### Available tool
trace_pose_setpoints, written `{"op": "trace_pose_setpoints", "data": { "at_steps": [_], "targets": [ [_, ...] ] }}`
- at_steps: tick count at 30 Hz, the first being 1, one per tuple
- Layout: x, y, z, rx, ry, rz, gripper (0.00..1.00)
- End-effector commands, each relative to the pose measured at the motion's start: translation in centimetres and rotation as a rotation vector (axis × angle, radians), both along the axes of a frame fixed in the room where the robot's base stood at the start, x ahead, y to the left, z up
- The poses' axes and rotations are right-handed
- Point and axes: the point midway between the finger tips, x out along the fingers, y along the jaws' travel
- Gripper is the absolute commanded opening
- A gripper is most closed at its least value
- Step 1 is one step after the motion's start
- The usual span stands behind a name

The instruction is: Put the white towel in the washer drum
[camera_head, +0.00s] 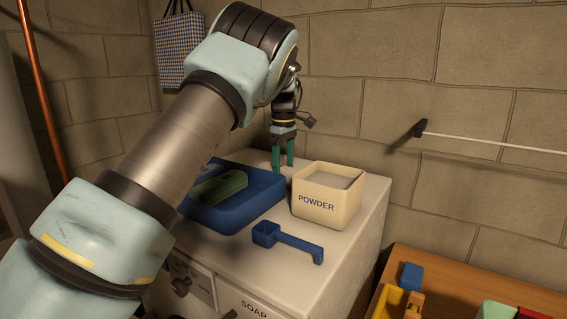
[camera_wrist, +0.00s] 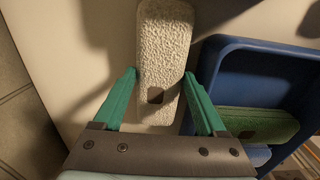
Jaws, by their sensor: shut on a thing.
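My gripper (camera_head: 283,160) points down at the back of the white washer top (camera_head: 287,268), between the blue tray and the powder box. In the wrist view my gripper (camera_wrist: 160,76) has its green fingers on either side of the folded white towel (camera_wrist: 163,45), shut on it. The towel is rough-textured, with a small dark patch. It is at the level of the white top; whether it touches the top I cannot tell. The towel cannot be made out in the head view. The washer's drum is not in view.
A cream POWDER box (camera_head: 316,205) and a blue scoop (camera_head: 290,242) stand nearby. A wooden table (camera_head: 455,287) is at lower right.

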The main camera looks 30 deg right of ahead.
Motion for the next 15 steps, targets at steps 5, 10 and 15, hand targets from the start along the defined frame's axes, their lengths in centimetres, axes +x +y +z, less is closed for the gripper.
{"op": "trace_pose_setpoints", "data": {
  "at_steps": [5,10,15],
  "targets": [
    [0.0,-0.01,-0.01,0.0,0.0,0.0,0.16],
    [-0.01,0.0,-0.24,0.0,0.001,0.0,0.79],
    [-0.01,0.0,-0.23,0.0,0.001,0.0,0.98]
  ]
}}
